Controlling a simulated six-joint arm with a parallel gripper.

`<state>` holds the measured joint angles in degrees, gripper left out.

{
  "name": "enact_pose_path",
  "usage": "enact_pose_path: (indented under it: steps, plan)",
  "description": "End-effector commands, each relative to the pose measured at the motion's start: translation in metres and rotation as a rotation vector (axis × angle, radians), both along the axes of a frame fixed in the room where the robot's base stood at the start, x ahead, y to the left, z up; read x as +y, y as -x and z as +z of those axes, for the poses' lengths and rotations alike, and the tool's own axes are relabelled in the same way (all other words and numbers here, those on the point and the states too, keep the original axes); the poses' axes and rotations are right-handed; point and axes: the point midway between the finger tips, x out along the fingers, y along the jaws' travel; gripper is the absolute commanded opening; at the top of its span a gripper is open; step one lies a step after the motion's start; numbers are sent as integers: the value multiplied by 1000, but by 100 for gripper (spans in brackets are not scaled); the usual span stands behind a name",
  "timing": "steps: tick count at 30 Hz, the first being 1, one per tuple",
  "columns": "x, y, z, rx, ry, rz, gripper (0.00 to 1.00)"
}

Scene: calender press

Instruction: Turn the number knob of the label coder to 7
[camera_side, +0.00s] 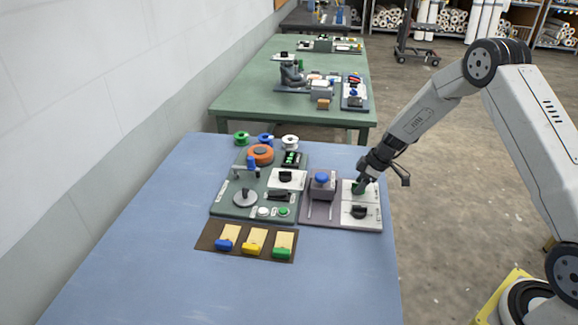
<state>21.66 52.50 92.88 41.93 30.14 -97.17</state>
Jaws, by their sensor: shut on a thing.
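The coder unit (310,218) is a grey base at the right of the blue table, with a purple-grey block topped by a blue cap (321,179). On its right are two white dial plates, one behind the other. My gripper (361,187) points down at the rear plate (348,194) and is shut on the dark green knob there, which its fingers partly hide. The front plate (373,222) carries a black knob (359,212), clear of my gripper. The numbers and pointers are too small to read, so I cannot tell which knob is the number knob or its setting.
A green board (225,211) with an orange disc (261,153), a grey disc and buttons lies left of the coder. Several spools stand behind it. A brown tray (206,240) with blue, yellow and green-handled pieces lies in front. The table's front (230,295) is clear.

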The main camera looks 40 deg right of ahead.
Motion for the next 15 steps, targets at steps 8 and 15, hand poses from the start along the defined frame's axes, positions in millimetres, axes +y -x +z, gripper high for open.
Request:
enact_pose_path:
  steps: [8, 15]
  plan:
    - [1, 0, 1, -1, 1, -191, 1]
    - [2, 1, 0, -1, 1, -381, 1]
